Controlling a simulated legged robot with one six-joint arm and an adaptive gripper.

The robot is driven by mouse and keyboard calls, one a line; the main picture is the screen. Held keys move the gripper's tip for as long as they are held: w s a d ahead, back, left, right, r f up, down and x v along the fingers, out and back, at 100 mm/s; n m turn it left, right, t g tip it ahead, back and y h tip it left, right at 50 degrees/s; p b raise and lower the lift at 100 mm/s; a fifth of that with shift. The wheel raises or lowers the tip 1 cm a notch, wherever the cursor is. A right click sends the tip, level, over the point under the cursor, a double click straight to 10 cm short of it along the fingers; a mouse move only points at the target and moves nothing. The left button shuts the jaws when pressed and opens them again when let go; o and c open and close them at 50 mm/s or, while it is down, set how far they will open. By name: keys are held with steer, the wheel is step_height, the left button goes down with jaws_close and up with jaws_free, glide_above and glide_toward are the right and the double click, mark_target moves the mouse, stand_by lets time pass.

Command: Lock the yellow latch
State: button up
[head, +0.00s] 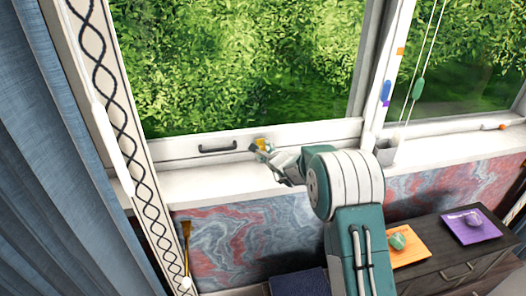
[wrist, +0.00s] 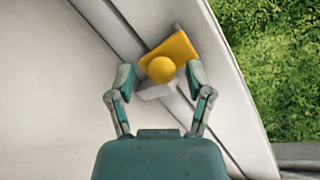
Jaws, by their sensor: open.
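The yellow latch (head: 262,144) is on the bottom rail of the window frame, to the right of a dark handle. In the wrist view the latch (wrist: 172,50) shows as a yellow plate with a round yellow knob (wrist: 161,69) in front of a pale grey base (wrist: 156,91). My gripper (wrist: 158,78) is open, with one finger on the left and one on the right of the knob. A gap shows between the knob and each finger.
A dark handle (head: 217,148) is on the same window rail to the left. The white sill (head: 200,183) runs below. A blue curtain (head: 50,170) hangs at the far left. A dark cabinet (head: 450,245) with an orange mat (head: 408,250) and a purple mat (head: 472,236) stands at the right.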

steer(key=shift+w+a, duration=0.1)
steer(key=shift+w, duration=0.1)
steer(key=shift+c, duration=0.3)
jaws_close()
steer(key=shift+f, duration=0.1)
steer(key=shift+w+f+t+y, duration=0.1)
steer(key=shift+f+t+y, duration=0.3)
steer(key=shift+t, duration=0.3)
steer(key=shift+w+f+n+t+y, duration=0.15)
steer(key=shift+f+n+t+y, duration=0.2)
steer(key=shift+t, duration=0.45)
steer(key=shift+a, duration=0.1)
